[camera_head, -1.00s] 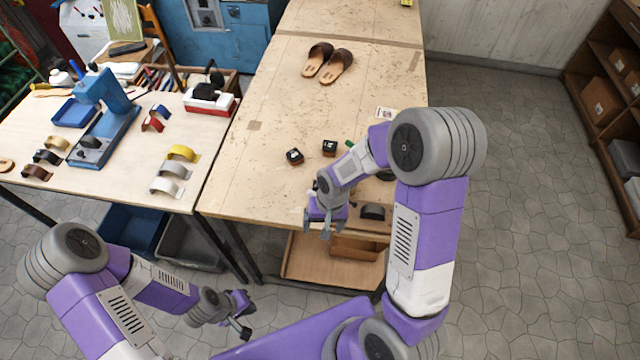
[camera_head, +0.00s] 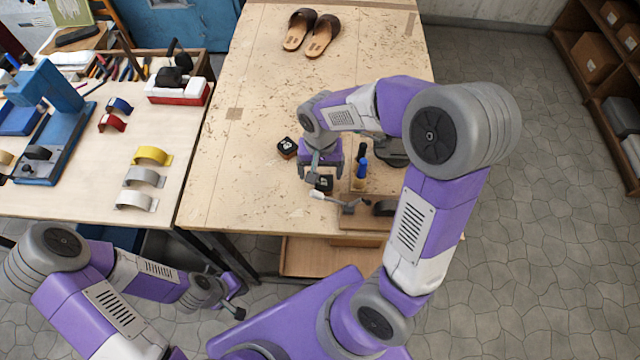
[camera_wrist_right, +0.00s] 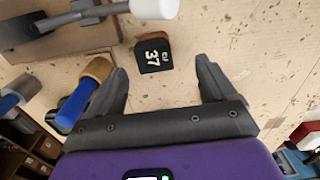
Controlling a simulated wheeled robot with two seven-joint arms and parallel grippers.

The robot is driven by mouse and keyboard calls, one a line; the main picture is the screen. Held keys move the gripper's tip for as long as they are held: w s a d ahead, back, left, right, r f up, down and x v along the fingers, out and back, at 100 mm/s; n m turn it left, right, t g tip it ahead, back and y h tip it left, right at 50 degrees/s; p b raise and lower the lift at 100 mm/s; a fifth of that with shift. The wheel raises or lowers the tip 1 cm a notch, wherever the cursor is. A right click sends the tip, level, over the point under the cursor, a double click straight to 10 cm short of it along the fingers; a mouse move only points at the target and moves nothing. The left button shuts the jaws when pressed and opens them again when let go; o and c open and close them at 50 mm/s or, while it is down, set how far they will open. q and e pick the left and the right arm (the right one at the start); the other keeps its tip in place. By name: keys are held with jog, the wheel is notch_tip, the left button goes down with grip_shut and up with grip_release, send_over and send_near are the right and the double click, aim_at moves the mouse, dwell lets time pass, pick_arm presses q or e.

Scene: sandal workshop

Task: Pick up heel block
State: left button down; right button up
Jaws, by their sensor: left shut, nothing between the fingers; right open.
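A dark heel block marked "EU 37" (camera_wrist_right: 152,53) lies on the wooden bench, between and just beyond my right fingertips in the right wrist view. In the head view this heel block (camera_head: 324,184) is partly hidden below the right gripper. My right gripper (camera_head: 320,172) is open, above the bench, its fingers either side of the block and apart from it; it also shows in the right wrist view (camera_wrist_right: 160,68). A second dark heel block (camera_head: 287,147) lies farther left on the bench. My left gripper (camera_head: 236,304) is shut and empty, low in front of the bench.
A white-ended hammer (camera_head: 317,195) lies close to the marked block. A blue-handled tool (camera_head: 361,171) stands to its right. Brown sandals (camera_head: 322,36) lie at the far end of the bench (camera_head: 250,90). The bench middle is clear. A side table (camera_head: 90,205) holds coloured straps.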

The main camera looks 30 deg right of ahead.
aim_at(324, 182)
jog(key=shift+s+d+f, duration=0.1)
jog(key=shift+s+f, duration=0.1)
jog(key=shift+f, duration=0.25)
jog(key=shift+s+f, duration=0.2)
jog(key=shift+f, duration=0.25)
jog(key=f, duration=0.4)
jog(key=shift+w+d+f+b, duration=0.15)
jog(key=shift+d+f+b, duration=0.2)
jog(key=shift+f, duration=0.05)
jog(key=c, duration=1.1)
